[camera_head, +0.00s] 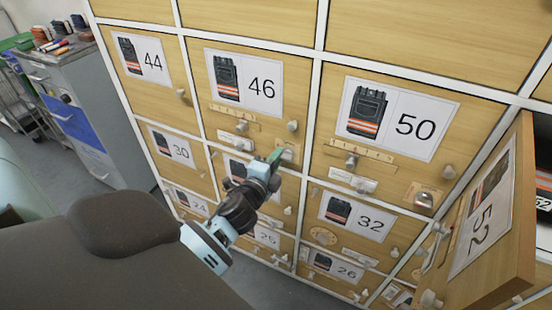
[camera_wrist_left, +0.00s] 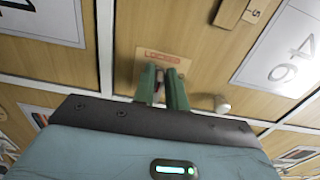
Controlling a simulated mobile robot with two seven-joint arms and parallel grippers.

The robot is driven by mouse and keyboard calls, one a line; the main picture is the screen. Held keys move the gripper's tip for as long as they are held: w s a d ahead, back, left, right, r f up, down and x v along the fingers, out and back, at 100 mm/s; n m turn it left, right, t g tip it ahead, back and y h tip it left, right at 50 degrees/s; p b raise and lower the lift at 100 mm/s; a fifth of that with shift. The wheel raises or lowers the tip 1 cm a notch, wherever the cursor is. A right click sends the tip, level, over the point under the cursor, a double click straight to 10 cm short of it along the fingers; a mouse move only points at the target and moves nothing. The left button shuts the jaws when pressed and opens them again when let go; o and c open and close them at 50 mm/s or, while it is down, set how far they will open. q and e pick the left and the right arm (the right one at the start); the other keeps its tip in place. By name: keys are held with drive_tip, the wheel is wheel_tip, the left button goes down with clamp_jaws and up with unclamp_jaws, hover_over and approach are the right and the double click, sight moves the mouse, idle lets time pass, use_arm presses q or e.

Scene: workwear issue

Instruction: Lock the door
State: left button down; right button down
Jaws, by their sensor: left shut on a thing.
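The door numbered 46 (camera_head: 208,95) is shut in the wall of wooden lockers, with a picture of dark workwear on its label. A small plate with red lettering (camera_wrist_left: 163,56) sits at its lower right corner, around a small lock turn. My left gripper (camera_head: 275,156) reaches that corner; in the left wrist view its green fingers (camera_wrist_left: 164,84) are shut on the lock turn, which they mostly hide. A round knob (camera_wrist_left: 221,104) is beside the fingers. I cannot tell clearly which way the turn points. My right gripper is not in view.
The door numbered 52 (camera_head: 507,225) stands open at the right, with dark workwear (camera_head: 544,182) behind it. Door 50 (camera_head: 318,122) beside 46 is shut and carries its own knobs and plates. A grey cabinet (camera_head: 101,130) with items on top stands at the left.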

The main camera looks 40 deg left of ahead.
use_arm(q)
drive_tip(key=shift+d, duration=0.1)
drive_tip(key=c, duration=1.4)
unclamp_jaws()
drive_tip(key=shift+c, duration=0.2)
drive_tip(key=v, duration=0.7)
drive_tip(key=shift+s, duration=0.4)
